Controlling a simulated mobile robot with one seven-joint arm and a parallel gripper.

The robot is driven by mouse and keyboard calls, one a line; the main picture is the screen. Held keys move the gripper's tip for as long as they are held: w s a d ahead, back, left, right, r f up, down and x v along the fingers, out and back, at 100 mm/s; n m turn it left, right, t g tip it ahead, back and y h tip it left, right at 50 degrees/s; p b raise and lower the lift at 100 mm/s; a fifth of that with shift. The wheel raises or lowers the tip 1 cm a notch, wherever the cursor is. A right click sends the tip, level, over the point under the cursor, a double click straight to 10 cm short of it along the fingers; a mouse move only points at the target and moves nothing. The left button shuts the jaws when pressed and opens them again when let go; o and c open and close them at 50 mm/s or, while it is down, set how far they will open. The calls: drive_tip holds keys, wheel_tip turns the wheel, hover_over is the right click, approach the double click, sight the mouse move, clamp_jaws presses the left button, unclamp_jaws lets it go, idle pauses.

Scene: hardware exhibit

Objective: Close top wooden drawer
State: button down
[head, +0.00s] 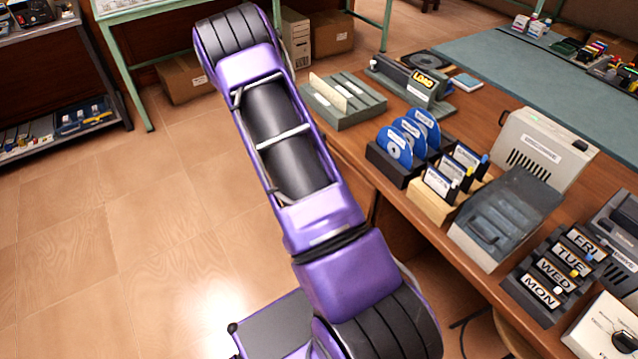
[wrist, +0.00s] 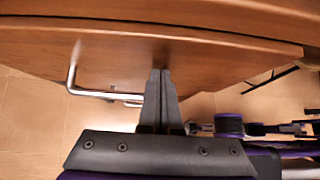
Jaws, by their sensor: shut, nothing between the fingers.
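In the wrist view, a brown wooden drawer front (wrist: 115,62) lies just ahead of my gripper, below the wooden edge above it. A bent metal handle (wrist: 72,75) sticks out from it, left of the fingers. My gripper (wrist: 160,76) is shut and empty, with its fingertips at the wooden face; I cannot tell whether they touch it. How far the drawer stands open is not clear. In the head view my purple arm covers the near side of the wooden desk (head: 480,108), and neither the drawer nor my gripper shows there.
Disc holders (head: 397,150), a grey-lidded box (head: 505,215), a weekday rack (head: 555,275) and a beige device (head: 540,150) stand on the desk. A shelf (head: 60,75) stands at far left. The tiled floor (head: 110,230) left of my arm is clear.

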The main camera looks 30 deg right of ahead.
drive_tip(key=shift+d, duration=1.25)
drive_tip(key=shift+d+r, duration=0.1)
drive_tip(key=shift+d, duration=0.05)
drive_tip(key=shift+a, duration=0.45)
drive_tip(key=a+f+p+v, duration=0.1)
drive_tip(key=a+f+v, duration=0.1)
drive_tip(key=v, duration=1)
drive_tip(key=shift+a+r, duration=0.2)
drive_tip(key=shift+a, duration=0.05)
